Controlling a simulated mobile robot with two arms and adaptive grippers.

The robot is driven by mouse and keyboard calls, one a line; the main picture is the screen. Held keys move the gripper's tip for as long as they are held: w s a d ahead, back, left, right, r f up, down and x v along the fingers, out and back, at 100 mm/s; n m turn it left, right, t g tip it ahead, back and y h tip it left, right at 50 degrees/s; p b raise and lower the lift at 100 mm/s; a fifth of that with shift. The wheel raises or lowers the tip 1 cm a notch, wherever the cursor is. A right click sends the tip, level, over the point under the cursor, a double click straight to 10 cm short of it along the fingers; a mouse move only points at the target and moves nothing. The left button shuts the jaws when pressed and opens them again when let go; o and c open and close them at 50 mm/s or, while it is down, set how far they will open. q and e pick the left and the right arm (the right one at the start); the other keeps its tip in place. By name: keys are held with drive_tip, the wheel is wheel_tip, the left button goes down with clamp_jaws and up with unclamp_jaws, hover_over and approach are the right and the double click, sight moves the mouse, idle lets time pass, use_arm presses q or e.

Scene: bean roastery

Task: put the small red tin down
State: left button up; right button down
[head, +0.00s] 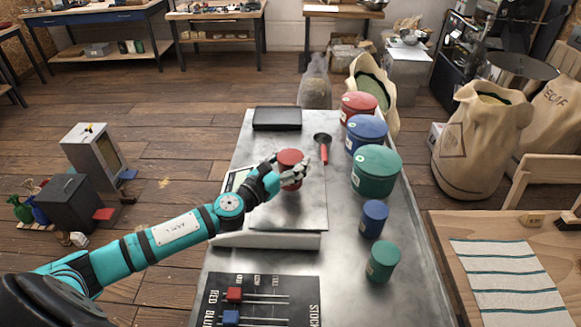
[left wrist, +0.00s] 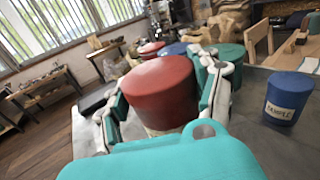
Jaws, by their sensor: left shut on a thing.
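The small red tin (head: 290,160) is between the fingers of my left gripper (head: 300,170), which is shut on it. In the left wrist view the red tin (left wrist: 160,90) stands between the two fingers, with its lid up and a pale label low on its side. In the head view it is over the far part of the grey metal plate of the scale (head: 300,212). I cannot tell whether its base touches the plate. My right gripper is not in view.
Large red (head: 358,105), blue (head: 366,133) and green (head: 376,170) tins line the bench's right side, with small blue (head: 374,217) and green (head: 383,260) tins nearer. A red-handled scoop (head: 323,145) and black tray (head: 277,118) lie beyond. A slider board (head: 262,300) lies in front.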

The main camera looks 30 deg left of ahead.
use_arm(q)
drive_tip(key=shift+f, duration=1.35)
drive_tip(key=shift+b, duration=0.35)
drive_tip(key=o, duration=1.3)
drive_tip(key=shift+f, duration=0.1)
drive_tip(key=shift+o, duration=0.2)
drive_tip(key=shift+s, duration=0.15)
drive_tip(key=s+b, duration=0.1)
drive_tip(key=s, duration=0.2)
drive_tip(key=s+a+b, duration=0.1)
drive_tip(key=s, duration=0.3)
drive_tip(key=s+a+b, duration=0.1)
drive_tip(key=s, duration=0.2)
drive_tip(key=shift+s, duration=0.85)
